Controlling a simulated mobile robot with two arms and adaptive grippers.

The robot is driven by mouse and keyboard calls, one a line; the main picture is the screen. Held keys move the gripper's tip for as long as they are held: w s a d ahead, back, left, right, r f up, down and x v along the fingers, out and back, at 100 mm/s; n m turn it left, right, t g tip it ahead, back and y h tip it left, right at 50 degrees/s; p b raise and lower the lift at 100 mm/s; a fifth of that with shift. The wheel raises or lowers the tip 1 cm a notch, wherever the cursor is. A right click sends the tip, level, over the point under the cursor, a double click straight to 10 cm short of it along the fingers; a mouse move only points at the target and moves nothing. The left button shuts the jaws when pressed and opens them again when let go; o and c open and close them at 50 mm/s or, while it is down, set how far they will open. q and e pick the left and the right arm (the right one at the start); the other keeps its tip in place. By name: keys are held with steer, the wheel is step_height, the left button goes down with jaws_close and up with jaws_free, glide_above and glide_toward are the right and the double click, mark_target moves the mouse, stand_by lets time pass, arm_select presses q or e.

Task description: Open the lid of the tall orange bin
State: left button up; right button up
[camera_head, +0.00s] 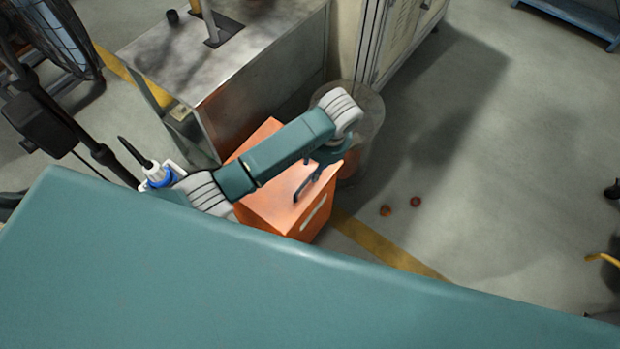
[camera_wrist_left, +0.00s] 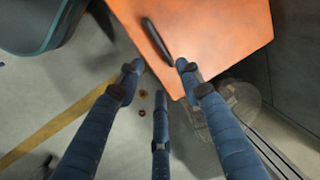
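The tall orange bin (camera_head: 262,207) stands on the floor beyond the teal surface, its flat orange top facing up and looking shut. Its front face has a pale slot or label. In the left wrist view the orange top (camera_wrist_left: 225,35) fills the upper part, with a dark bar-like handle (camera_wrist_left: 157,40) near its edge. My left gripper (camera_head: 308,188) is over the bin's right part, partly hidden by my forearm. In the left wrist view its fingers (camera_wrist_left: 160,75) are spread and empty, with the handle just beyond the tips. Contact cannot be told. My right gripper is not in view.
A metal workbench (camera_head: 255,65) stands behind the bin. A translucent round container (camera_head: 368,115) is close behind its right side. Two small reddish round things (camera_head: 415,202) lie on the floor. A large teal surface (camera_head: 200,290) fills the foreground. Floor to the right is mostly clear.

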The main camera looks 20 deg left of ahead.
arm_select(q)
steer(key=b, duration=0.2)
glide_above(310, 188)
step_height(310, 188, down, 10)
steer(key=shift+f, duration=0.15)
steer(key=shift+c, duration=0.2)
jaws_close()
steer(key=shift+p, duration=0.3)
